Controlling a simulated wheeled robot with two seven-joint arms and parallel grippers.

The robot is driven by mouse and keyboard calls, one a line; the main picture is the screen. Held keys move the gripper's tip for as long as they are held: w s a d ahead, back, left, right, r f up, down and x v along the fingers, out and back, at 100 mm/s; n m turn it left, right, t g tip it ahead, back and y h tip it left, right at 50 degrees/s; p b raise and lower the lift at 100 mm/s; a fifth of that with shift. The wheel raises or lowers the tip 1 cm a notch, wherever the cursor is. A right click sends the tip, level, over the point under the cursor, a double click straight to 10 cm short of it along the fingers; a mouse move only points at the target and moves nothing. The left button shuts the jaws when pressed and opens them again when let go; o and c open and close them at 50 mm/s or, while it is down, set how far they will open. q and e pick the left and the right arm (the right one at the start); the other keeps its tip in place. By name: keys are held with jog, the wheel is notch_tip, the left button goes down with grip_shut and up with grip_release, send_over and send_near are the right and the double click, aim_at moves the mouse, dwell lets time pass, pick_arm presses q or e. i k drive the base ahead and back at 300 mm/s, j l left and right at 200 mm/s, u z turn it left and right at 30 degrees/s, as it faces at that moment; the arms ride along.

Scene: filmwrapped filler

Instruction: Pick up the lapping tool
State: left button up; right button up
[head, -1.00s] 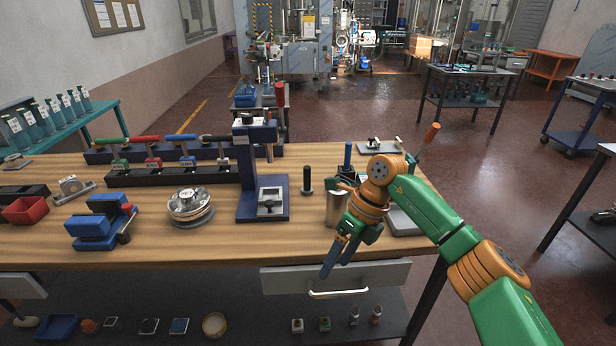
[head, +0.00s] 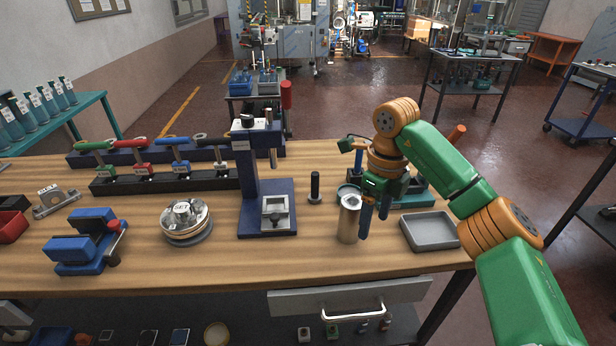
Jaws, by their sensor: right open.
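A black upright handle on a small round base (head: 315,187) stands on the wooden bench; it looks like the lapping tool, though no label confirms it. A shiny steel cylinder (head: 348,222) stands upright just in front and to its right. My right gripper (head: 376,214) is open, with its blue fingers pointing down beside the right side of the cylinder. I cannot tell whether a finger touches the cylinder. The gripper is apart from the black handle, and nothing shows between its fingers. My left gripper is out of view.
A blue press stand (head: 252,185) is left of the handle. A grey tray (head: 431,231) lies right of my gripper, and a green-based fixture (head: 410,192) sits behind it. A round steel pot (head: 186,219) and a blue vise (head: 87,242) are farther left. The front bench strip is clear.

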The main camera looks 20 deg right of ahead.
aim_at(314, 198)
jog(key=i, duration=1.05)
